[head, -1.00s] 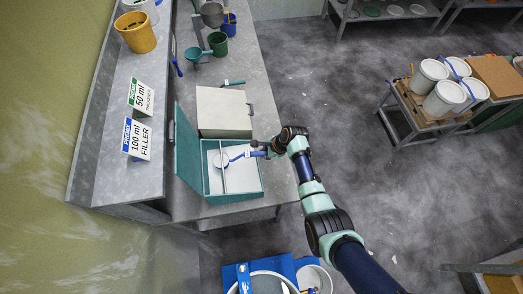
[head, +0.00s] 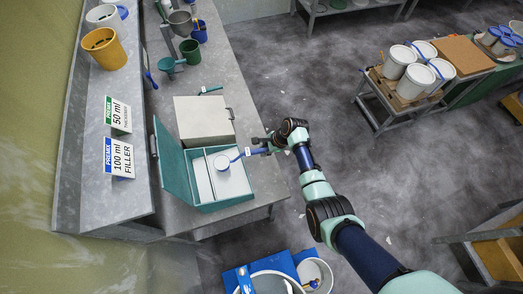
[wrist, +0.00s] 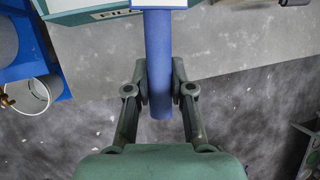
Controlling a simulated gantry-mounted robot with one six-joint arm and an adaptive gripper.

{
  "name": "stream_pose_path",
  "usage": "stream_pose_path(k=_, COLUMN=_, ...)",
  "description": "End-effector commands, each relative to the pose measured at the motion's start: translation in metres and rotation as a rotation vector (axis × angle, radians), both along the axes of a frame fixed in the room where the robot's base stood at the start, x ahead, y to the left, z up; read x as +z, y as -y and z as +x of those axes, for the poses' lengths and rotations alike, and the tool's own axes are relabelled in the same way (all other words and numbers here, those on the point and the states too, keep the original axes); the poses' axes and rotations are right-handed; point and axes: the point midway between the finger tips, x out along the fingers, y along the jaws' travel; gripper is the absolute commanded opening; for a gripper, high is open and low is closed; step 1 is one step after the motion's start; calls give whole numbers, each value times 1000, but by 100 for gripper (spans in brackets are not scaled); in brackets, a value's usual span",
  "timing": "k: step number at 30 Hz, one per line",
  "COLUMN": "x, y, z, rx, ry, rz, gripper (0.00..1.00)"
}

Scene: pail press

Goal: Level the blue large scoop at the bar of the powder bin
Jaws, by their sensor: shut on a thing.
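My gripper (head: 268,145) is shut on the blue handle, beyond the bin's right edge. In the wrist view, the gripper (wrist: 160,85) has a finger on each side of the handle (wrist: 159,50). The bowl is out of that view.
The bin's teal lid (head: 171,165) stands open at left. A closed pale-lidded bin (head: 203,118) is just behind. Blue and green signs (head: 118,157) stand on the left shelf. Green and blue cups (head: 190,52) are farther back. Pails (head: 318,273) stand on the floor in front.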

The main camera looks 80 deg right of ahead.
Motion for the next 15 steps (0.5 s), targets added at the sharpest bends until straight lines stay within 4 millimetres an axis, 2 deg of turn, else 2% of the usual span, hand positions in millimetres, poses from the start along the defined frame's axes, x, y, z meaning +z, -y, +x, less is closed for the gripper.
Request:
stream_pose_path(k=1, x=8, y=1, z=-1, rx=-1, ry=0, rz=0, gripper=0)
stream_pose_path(k=15, x=38, y=8, z=-13, rx=0, ry=1, rz=0, gripper=0)
